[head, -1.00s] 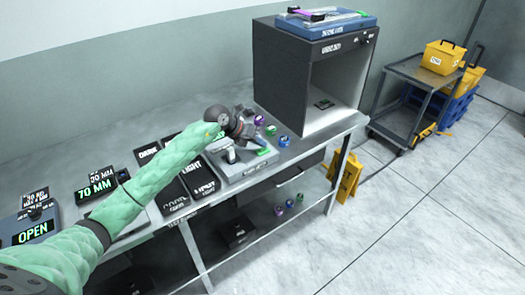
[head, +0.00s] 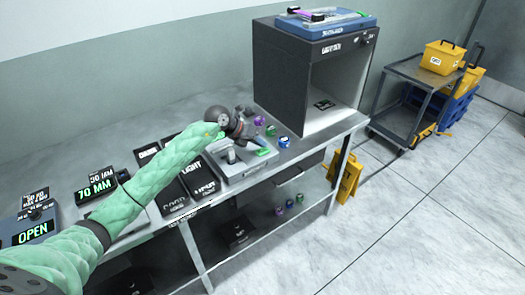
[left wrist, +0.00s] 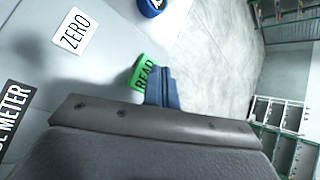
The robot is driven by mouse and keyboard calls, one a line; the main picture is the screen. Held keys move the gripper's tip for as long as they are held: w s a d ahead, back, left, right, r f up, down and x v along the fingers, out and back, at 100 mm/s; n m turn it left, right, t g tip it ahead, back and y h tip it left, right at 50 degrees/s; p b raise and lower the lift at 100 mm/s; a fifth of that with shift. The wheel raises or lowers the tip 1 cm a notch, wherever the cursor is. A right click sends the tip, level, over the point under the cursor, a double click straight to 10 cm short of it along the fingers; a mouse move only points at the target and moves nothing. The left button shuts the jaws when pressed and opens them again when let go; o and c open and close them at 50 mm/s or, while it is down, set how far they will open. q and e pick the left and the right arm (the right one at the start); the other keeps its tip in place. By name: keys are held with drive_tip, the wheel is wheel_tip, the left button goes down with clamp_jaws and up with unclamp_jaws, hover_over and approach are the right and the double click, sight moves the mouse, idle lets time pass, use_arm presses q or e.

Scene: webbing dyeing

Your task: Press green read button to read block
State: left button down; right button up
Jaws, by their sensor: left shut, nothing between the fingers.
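The green read button (head: 263,152) sits at the front right of a grey meter device (head: 233,172) on the bench. In the left wrist view the green button (left wrist: 142,73) shows the word READ, and a white ZERO button (left wrist: 73,31) lies to its left. My left gripper (head: 256,125) is over the device, just behind the button in the head view. Its blue fingers (left wrist: 163,88) are shut and empty; in the wrist view they overlap the button's right edge. I cannot tell whether they touch it. The right gripper is not in view. I cannot make out which block is on the device.
Purple, blue and green small pieces (head: 271,130) lie behind the device. A dark light booth (head: 283,75) stands at the bench's right end. Dark labelled panels (head: 173,196) and the 70 MM display (head: 96,188) lie to the left. A cart (head: 420,80) stands on the floor at right.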

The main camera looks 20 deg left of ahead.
sight(259, 151)
use_arm(q)
drive_tip(key=shift+f, duration=0.1)
idle(0.7)
drive_tip(key=shift+f+b, duration=0.3)
drive_tip(key=shift+b, duration=0.05)
drive_tip(key=shift+f+b, duration=0.35)
drive_tip(key=shift+f, duration=0.1)
idle(0.8)
drive_tip(key=shift+r, duration=0.1)
idle(0.4)
drive_tip(key=shift+r+p, duration=0.35)
drive_tip(key=shift+r, duration=0.4)
drive_tip(key=shift+r, duration=0.1)
drive_tip(key=shift+r+p, duration=0.95)
drive_tip(key=shift+r, duration=1.5)
